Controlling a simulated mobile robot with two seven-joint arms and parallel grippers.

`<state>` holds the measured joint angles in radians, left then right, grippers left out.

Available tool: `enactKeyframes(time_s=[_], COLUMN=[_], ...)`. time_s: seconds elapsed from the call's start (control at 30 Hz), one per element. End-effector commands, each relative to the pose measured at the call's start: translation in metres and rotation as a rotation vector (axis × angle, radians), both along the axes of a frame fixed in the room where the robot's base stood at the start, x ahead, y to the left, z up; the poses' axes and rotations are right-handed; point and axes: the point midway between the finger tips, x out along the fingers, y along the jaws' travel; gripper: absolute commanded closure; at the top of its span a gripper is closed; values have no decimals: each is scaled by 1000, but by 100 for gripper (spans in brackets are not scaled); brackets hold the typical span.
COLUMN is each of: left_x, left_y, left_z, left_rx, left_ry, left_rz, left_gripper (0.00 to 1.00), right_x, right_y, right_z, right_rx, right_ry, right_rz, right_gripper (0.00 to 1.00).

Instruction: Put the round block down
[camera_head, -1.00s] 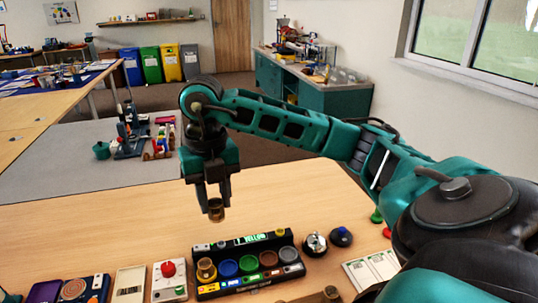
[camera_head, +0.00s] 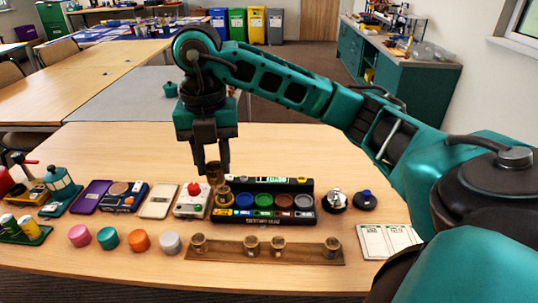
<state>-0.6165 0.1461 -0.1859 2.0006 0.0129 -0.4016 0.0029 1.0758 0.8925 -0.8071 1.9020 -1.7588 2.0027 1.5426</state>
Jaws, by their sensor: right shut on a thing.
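My right gripper (camera_head: 212,164) points straight down and is shut on a small brown round block (camera_head: 215,174), which shows below the fingertips. The block is just behind or above the left end of a black sorting tray (camera_head: 268,218); I cannot tell if it touches anything. The tray has a row of round places: a gold-brown round piece (camera_head: 223,197) at the left end, then blue (camera_head: 244,200), green (camera_head: 264,200), brown (camera_head: 284,201) and grey (camera_head: 304,202). A lit display is at the tray's back. My left gripper is out of view.
A wooden strip (camera_head: 225,252) in front bears several brown round pieces. Coloured discs, including an orange one (camera_head: 140,240), lie left of it. A box with a red button (camera_head: 194,190) stands left of the tray, a bell (camera_head: 334,199) right. White cards (camera_head: 388,241) lie at right.

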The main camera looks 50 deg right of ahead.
Motion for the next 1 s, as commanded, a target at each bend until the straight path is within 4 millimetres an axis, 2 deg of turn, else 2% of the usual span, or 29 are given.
enactKeyframes(time_s=[0.13, 0.23, 0.33, 0.7, 0.83, 1.0], left_x=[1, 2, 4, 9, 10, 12], left_y=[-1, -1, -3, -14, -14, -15], left_z=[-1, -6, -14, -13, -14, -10], left_rx=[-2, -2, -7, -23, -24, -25], left_ry=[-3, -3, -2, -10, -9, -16], left_rz=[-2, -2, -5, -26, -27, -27], left_gripper=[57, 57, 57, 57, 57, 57], right_x=[0, 0, -1, 0, 0, 0], right_y=[3, 3, 4, 3, 3, 3], right_z=[-3, -14, -38, -132, -151, -162], right_rx=[-1, 0, 1, -2, -2, -1], right_ry=[1, 4, 7, 4, 2, 1], right_rz=[-12, -14, -15, -16, -14, -14], right_gripper=[94, 94, 94, 94, 94, 94])
